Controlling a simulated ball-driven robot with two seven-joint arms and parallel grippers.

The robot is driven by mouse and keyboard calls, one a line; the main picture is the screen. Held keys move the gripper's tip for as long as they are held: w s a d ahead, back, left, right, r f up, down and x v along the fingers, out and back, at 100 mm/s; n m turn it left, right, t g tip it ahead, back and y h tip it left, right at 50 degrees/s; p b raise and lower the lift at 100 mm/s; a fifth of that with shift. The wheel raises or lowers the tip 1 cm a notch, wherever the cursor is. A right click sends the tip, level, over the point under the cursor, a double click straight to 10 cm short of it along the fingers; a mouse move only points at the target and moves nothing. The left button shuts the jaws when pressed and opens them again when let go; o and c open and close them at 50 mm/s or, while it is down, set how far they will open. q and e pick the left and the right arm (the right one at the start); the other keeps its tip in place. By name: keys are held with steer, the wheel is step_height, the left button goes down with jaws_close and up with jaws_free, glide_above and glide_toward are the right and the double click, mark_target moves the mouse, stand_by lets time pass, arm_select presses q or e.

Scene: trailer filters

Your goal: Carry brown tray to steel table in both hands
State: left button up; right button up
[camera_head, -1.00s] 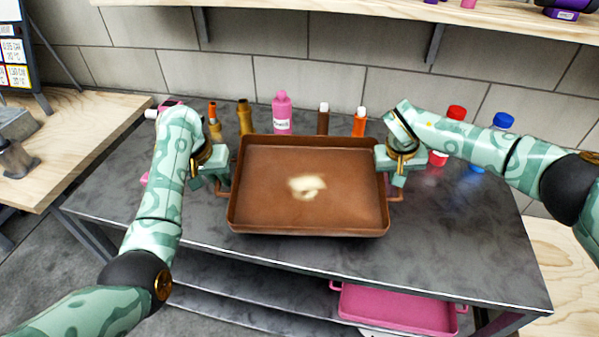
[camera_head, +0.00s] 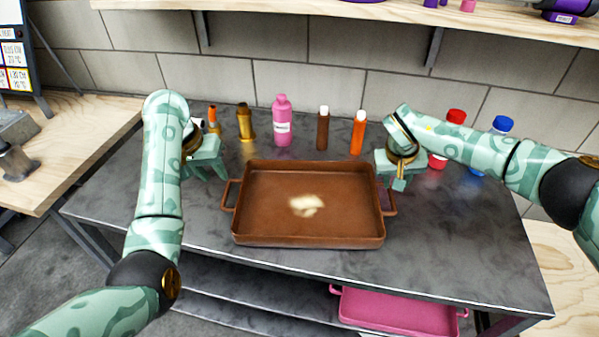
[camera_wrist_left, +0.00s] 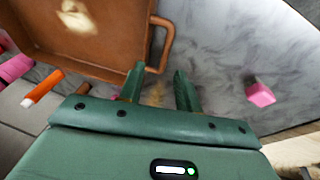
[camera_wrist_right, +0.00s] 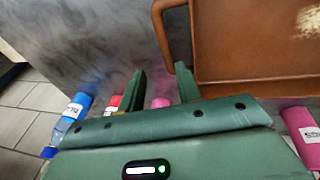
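The brown tray (camera_head: 270,222), with a pale smudge in its middle, rests on the steel table (camera_head: 450,235). Its handles are at the left and right. My left gripper (camera_head: 208,172) is open and empty, above and left of the left handle (camera_head: 228,195). In the left wrist view, the gripper (camera_wrist_left: 160,82) has its fingers apart, with the handle (camera_wrist_left: 168,40) beyond them. My right gripper (camera_head: 400,180) is just above the right handle (camera_head: 389,203). In the right wrist view, its fingers (camera_wrist_right: 160,80) are apart, with the handle (camera_wrist_right: 157,15) close to one fingertip; contact is unclear.
Along the table's back stand a gold bottle (camera_head: 245,123), a pink bottle (camera_head: 282,125), a brown bottle (camera_head: 323,130) and an orange bottle (camera_head: 358,135). Red (camera_head: 455,118) and blue (camera_head: 501,124) caps show behind my right arm. A pink tray (camera_head: 400,312) lies on the lower shelf.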

steer(key=shift+r, duration=0.15)
arm_select(q)
steer(key=v, duration=0.7)
arm_select(e)
steer(key=v, duration=1.1)
steer(key=shift+r, duration=0.3)
arm_select(q)
steer(key=shift+r, duration=0.15)
arm_select(e)
steer(key=shift+s+a, duration=0.1)
